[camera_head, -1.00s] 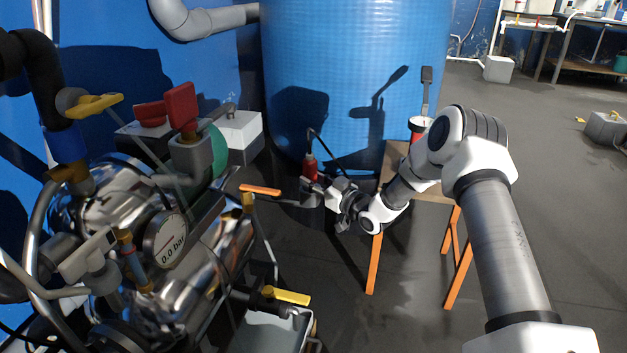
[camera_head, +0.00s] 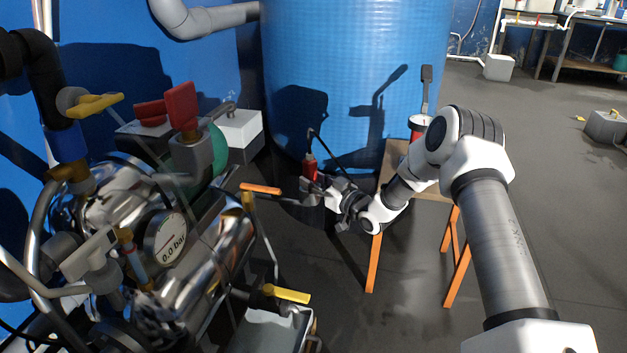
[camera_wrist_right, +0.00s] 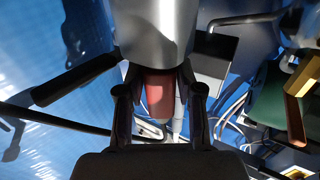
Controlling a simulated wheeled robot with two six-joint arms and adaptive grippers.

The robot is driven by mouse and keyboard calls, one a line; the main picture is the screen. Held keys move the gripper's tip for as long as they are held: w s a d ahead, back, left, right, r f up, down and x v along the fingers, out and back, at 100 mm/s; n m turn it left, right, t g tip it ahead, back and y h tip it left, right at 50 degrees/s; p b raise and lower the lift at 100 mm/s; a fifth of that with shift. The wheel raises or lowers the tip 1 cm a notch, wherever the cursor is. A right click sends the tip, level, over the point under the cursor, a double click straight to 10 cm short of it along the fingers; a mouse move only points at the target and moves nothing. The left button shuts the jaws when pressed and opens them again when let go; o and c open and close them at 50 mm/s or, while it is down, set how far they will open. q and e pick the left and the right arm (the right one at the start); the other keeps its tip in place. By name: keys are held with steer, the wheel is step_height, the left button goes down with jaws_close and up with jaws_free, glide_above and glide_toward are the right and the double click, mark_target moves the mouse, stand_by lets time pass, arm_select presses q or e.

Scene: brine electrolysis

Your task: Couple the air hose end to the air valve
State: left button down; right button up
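The air hose end (camera_head: 309,170) is a red piece with a black hose looping out of its top, in front of the blue tank. My right gripper (camera_head: 314,190) is at its lower part and looks closed around it. In the right wrist view the red piece (camera_wrist_right: 157,95) sits between the two dark fingers (camera_wrist_right: 158,88), and a large silver cylinder hides the fingertips. An orange-handled lever (camera_head: 260,189) is just left of the gripper, apart from it. I cannot tell which fitting is the air valve. My left gripper is not in view.
A shiny vessel with a gauge (camera_head: 166,243) reading 0.0 bar and pipework fills the left. A yellow handle (camera_head: 286,294) is low in front. The blue tank (camera_head: 350,80) stands behind my gripper. A stool with orange legs (camera_head: 375,265) is under my right arm.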

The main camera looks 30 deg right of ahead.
steer(key=shift+o, duration=1.2)
steer(key=s+d, duration=0.2)
steer(key=s, duration=0.9)
steer(key=shift+s, duration=0.4)
steer(key=shift+d+f, duration=0.1)
